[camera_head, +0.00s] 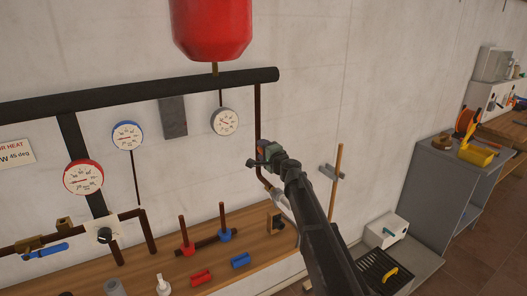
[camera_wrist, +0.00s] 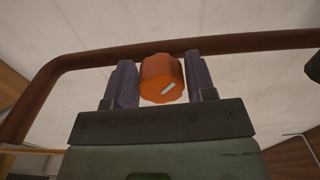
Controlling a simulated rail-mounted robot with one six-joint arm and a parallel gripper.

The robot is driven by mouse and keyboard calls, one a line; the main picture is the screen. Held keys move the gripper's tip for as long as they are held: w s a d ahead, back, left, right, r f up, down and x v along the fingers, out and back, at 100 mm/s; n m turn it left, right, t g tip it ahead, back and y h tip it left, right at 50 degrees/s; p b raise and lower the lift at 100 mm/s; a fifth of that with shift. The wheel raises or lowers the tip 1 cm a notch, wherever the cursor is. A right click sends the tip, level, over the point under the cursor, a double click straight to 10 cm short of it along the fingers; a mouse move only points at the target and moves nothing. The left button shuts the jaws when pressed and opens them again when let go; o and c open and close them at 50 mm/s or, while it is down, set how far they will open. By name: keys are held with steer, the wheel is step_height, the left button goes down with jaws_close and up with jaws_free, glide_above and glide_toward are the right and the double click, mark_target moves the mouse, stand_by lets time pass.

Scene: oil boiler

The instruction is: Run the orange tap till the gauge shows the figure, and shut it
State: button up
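The orange tap (camera_wrist: 162,80) is a round knob with a white mark on its face, on a brown pipe (camera_wrist: 60,75). Three gauges hang on the wall: a grey-rimmed one (camera_head: 224,122), a blue-rimmed one (camera_head: 128,135) and a red-rimmed one (camera_head: 83,177). Their figures are too small to read.
A red tank (camera_head: 212,25) hangs above the black pipe (camera_head: 150,95). The wooden bench (camera_head: 155,265) below holds red and blue parts. A grey cabinet (camera_head: 445,195) stands at the right.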

steer(key=shift+o, duration=1.4)
steer(key=v, duration=1)
steer(key=shift+s+d, duration=0.2)
steer(key=shift+s, duration=0.1)
steer(key=s+f+n+g+h, duration=0.1)
steer(key=s+f+n+g, duration=0.4)
steer(key=s, duration=0.3)
steer(key=s+f+n+g, duration=0.4)
steer(key=s+f+g, duration=0.1)
steer(key=s, duration=0.3)
steer(key=s+d+f+g+h, duration=0.2)
steer(key=s+d+f+h, duration=0.1)
steer(key=s+d, duration=0.6)
steer(key=s+d+f+n+g+h, duration=0.1)
steer(key=s+d+f+h, duration=0.3)
steer(key=s+d, duration=0.6)
steer(key=g+h, duration=0.1)
steer(key=h, duration=0.1)
steer(key=shift+s+d+g+h, duration=0.2)
steer(key=shift+d+g+h, duration=0.1)
steer(key=shift+d, duration=0.05)
